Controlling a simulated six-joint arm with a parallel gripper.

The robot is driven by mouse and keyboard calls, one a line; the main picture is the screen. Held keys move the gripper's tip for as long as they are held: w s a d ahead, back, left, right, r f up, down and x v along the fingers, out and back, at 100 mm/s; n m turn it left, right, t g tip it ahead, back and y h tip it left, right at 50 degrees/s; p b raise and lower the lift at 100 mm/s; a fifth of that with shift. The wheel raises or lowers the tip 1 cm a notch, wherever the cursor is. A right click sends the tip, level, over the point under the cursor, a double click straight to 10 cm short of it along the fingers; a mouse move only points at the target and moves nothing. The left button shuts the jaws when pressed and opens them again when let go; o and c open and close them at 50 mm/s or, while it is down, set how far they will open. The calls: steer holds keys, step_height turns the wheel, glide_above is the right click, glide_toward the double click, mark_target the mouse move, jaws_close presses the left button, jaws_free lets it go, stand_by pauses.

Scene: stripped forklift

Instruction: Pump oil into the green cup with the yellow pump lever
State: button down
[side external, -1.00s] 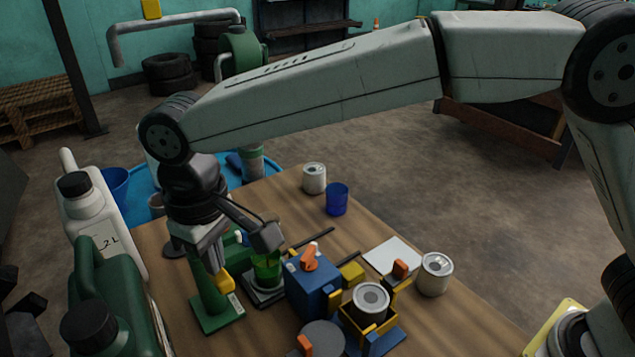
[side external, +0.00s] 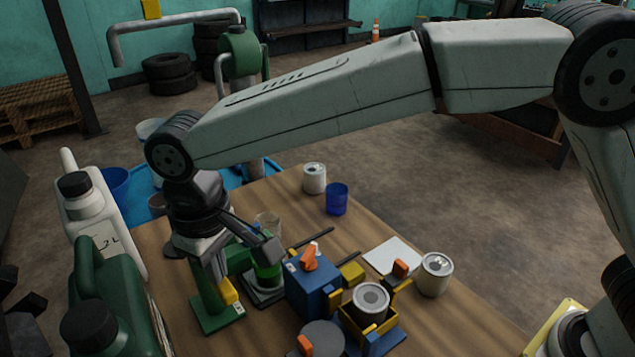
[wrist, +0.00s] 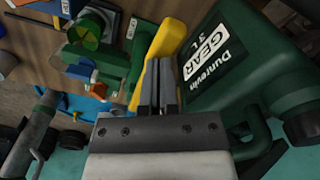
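The green cup (side external: 267,276) stands on a dark square base on the table, its upper part hidden by my wrist; it also shows in the wrist view (wrist: 90,30). The green pump (side external: 209,304) stands to its left, with its yellow lever (side external: 229,291) angled down; the lever is also in the wrist view (wrist: 150,58). My gripper (wrist: 158,60) points down at the pump, its fingers close together beside the lever, with nothing seen between them. Whether they touch the lever is unclear.
A green gear-oil can (side external: 118,300) and a white jug (side external: 97,215) stand left of the pump. A blue box with an orange knob (side external: 311,285) is close right of the cup. A blue cup (side external: 336,200) and tins stand farther off.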

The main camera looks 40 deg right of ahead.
steer(key=shift+r, duration=2.9)
steer(key=shift+r, duration=0.15)
steer(key=shift+r, duration=2.35)
steer(key=w+d+f+m, duration=0.1)
steer(key=d+f, duration=0.3)
steer(key=d, duration=0.3)
steer(key=w+d+f+m+t, duration=0.1)
steer(key=d+f, duration=0.2)
steer(key=d, duration=0.4)
steer(key=w+d+f+m, duration=0.1)
steer(key=d+f, duration=0.3)
steer(key=d, duration=0.3)
steer(key=s+d+f+m, duration=0.1)
steer(key=s+d+f, duration=0.2)
steer(key=s+d, duration=0.1)
steer(key=s+d+f+m+t, duration=0.1)
steer(key=s+d+f, duration=0.2)
steer(key=d, duration=0.3)
steer(key=s+d+f+m, duration=0.1)
steer(key=s+d+f, duration=0.2)
steer(key=s+d, duration=0.2)
steer(key=shift+s+d+f+t, duration=0.2)
steer(key=shift+d+t, duration=0.1)
steer(key=shift+d, duration=0.2)
